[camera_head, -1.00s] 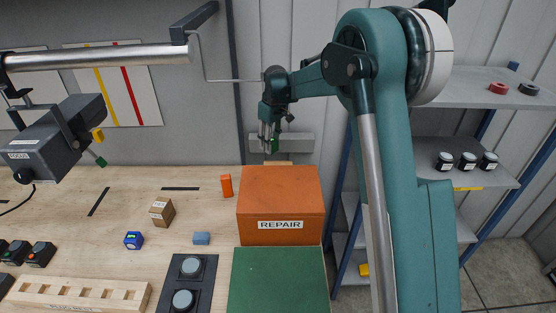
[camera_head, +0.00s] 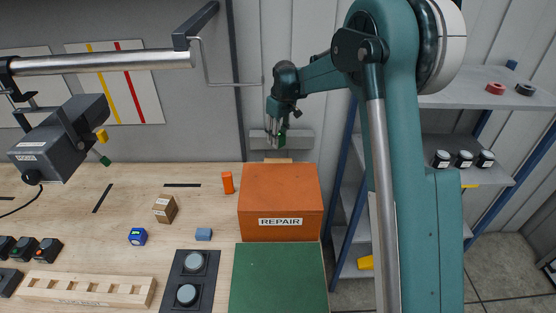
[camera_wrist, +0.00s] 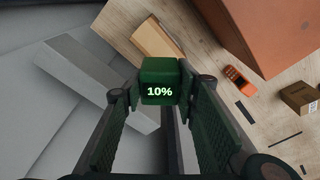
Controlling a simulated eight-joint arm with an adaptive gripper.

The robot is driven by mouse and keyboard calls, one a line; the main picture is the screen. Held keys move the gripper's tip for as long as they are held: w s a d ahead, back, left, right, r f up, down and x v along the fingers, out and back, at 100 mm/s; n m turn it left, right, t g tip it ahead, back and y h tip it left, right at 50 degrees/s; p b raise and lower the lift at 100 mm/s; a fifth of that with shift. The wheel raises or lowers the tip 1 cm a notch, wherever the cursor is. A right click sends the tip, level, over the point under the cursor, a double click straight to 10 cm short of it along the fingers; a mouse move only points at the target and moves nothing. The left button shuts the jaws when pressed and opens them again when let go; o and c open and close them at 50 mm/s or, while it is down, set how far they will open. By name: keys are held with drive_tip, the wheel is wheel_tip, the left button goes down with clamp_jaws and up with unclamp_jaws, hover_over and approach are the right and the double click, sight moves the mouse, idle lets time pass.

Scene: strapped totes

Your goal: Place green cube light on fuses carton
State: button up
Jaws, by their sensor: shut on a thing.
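My gripper (camera_head: 277,136) is high above the far edge of the bench, behind the orange REPAIR box. It is shut on the green cube light (camera_wrist: 160,82), which shows "10%" on its face in the wrist view. In the head view only a little of the green cube (camera_head: 282,137) shows between the fingers. A small brown carton (camera_head: 165,209) with a white label stands on the bench at left; it also shows in the wrist view (camera_wrist: 300,97). A tan carton (camera_wrist: 155,38) lies behind the REPAIR box, below the gripper. I cannot read either carton as fuses.
The orange REPAIR box (camera_head: 280,202) stands behind a green mat (camera_head: 278,280). A shelf (camera_head: 475,95) stands at right.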

drive_tip(key=shift+f, duration=2.85)
drive_tip(key=shift+f, duration=0.15)
drive_tip(key=shift+f+p, duration=0.35)
drive_tip(key=shift+f, duration=1.4)
drive_tip(key=shift+f, duration=0.2)
drive_tip(key=o, duration=1)
drive_tip(key=shift+r, duration=0.3)
drive_tip(key=r, duration=0.8)
drive_tip(key=s+d+r, duration=0.1)
drive_tip(key=r, duration=0.2)
drive_tip(key=shift+r+b, duration=0.35)
drive_tip(key=shift+r, duration=0.05)
